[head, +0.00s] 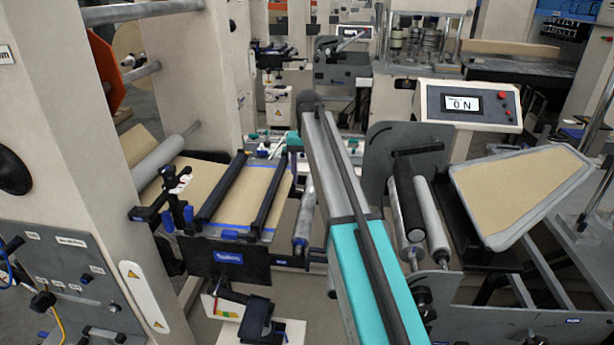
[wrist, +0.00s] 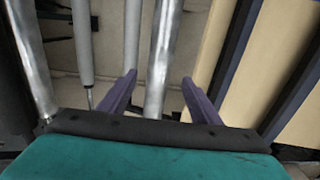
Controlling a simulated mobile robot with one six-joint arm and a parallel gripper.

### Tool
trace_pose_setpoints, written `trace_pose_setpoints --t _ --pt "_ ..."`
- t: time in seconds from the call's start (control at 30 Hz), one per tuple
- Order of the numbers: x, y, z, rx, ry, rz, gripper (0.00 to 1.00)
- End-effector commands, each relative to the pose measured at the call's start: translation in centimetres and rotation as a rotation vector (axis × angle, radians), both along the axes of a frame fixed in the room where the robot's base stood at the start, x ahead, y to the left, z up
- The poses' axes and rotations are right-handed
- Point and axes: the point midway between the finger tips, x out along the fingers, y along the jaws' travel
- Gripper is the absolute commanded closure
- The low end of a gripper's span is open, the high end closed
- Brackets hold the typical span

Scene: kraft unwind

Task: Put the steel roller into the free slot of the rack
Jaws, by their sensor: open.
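My gripper (wrist: 158,80) is open in the wrist view, with its two purple fingers apart. A shiny steel roller (wrist: 161,50) runs lengthwise through the gap between them, nearer the middle than either finger. I cannot tell how far below the fingers it lies, and no grip on it shows. A steel roller (head: 304,215) also shows in the head view, just left of my teal arm, partly hidden. At the right, a dark roller (head: 407,205) and a grey roller (head: 432,215) lean side by side by a grey plate. No free rack slot can be made out clearly.
A kraft-covered table (head: 245,190) with dark cross bars lies left of my arm. A control box (head: 468,104) reading "ON" and a kraft-coloured panel (head: 520,190) stand at the right. More rollers (wrist: 82,45) run along the left of the wrist view.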

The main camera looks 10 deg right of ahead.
Motion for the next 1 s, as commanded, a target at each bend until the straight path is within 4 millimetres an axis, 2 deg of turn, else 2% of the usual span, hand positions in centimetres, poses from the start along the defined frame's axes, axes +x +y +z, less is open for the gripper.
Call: trace_pose_setpoints --t 1.0 --pt "-0.1 0.2 -7.8 0.000 0.001 0.002 0.42"
